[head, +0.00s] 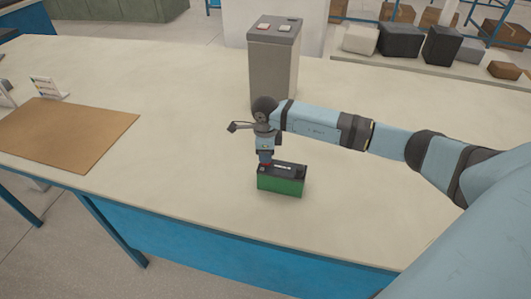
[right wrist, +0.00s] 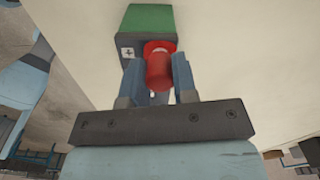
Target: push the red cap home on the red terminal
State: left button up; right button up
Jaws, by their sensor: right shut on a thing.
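The battery (head: 280,185) has a green body and a dark top and stands upright on the bench. In the right wrist view its green side (right wrist: 150,18) and a plus mark on the dark top (right wrist: 127,53) show. My right gripper (head: 265,160) points down over the battery's left end. It is shut on the red cap (right wrist: 159,73), with one finger on each side. The cap is over the battery's top beside the plus mark. A red rim shows behind it; the red terminal is mostly hidden, and I cannot tell how far the cap is seated. My left gripper is not in view.
A grey pedestal (head: 273,75) with a red and a white pad on top stands behind my right wrist. A brown mat (head: 65,135) and a small sign card (head: 46,88) are at the left. The bench (head: 190,125) between mat and battery is clear.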

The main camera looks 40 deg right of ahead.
jog(key=shift+f+b, duration=0.35)
jog(key=shift+f, duration=0.15)
dwell(1.0)
jog(key=o, duration=1.5)
jog(key=shift+r, duration=0.15)
jog(key=shift+r+p, duration=0.75)
jog(key=shift+r, duration=0.45)
jog(key=shift+r+p, duration=1.1)
jog(key=shift+r, duration=1.1)
